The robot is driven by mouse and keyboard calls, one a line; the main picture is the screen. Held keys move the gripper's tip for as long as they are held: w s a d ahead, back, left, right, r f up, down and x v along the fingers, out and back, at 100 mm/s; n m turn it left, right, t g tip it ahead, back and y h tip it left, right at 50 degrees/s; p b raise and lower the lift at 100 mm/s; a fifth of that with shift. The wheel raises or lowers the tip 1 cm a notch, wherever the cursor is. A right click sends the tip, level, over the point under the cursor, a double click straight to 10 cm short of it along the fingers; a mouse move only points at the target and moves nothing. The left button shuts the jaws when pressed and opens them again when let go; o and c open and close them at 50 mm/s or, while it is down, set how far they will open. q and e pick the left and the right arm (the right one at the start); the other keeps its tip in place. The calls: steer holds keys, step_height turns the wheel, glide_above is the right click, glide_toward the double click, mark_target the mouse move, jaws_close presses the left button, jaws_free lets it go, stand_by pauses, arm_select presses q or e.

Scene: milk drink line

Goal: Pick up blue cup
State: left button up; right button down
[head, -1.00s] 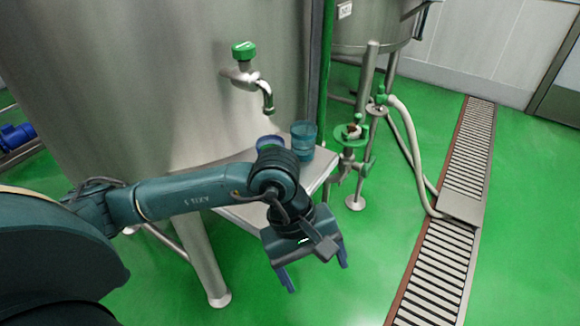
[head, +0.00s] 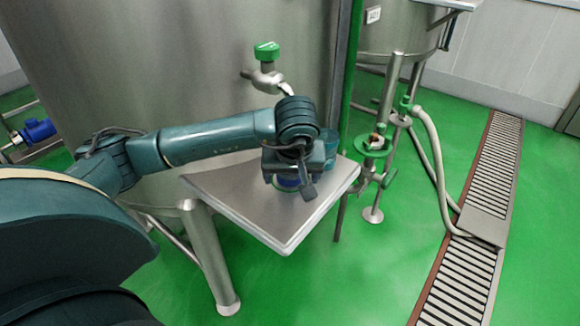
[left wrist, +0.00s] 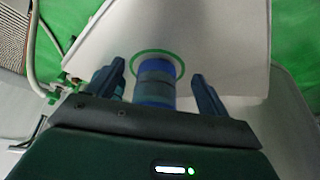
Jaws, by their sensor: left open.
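The blue cup (head: 288,183) stands on the metal shelf (head: 230,190) and is mostly hidden by my left gripper (head: 292,172) in the head view. In the left wrist view the blue cup (left wrist: 156,82) sits between the two spread fingers of the left gripper (left wrist: 158,78), with gaps showing on both sides. A green ring surrounds the cup on the shelf surface. My right gripper is not in view.
A tap with a green handle (head: 266,52) sticks out of the large steel tank (head: 180,70) above the shelf. A green valve (head: 375,145) is to the right. The front of the shelf is bare.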

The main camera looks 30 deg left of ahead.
arm_select(q)
steer(key=w+a, duration=0.2)
steer(key=w, duration=0.1)
steer(key=shift+w+a+f, duration=0.1)
steer(key=shift+w+a, duration=0.05)
steer(key=shift+a, duration=0.2)
steer(key=shift+w+f, duration=0.1)
steer(key=shift+f, duration=0.4)
steer(key=c, duration=1.3)
steer(key=shift+r, duration=0.1)
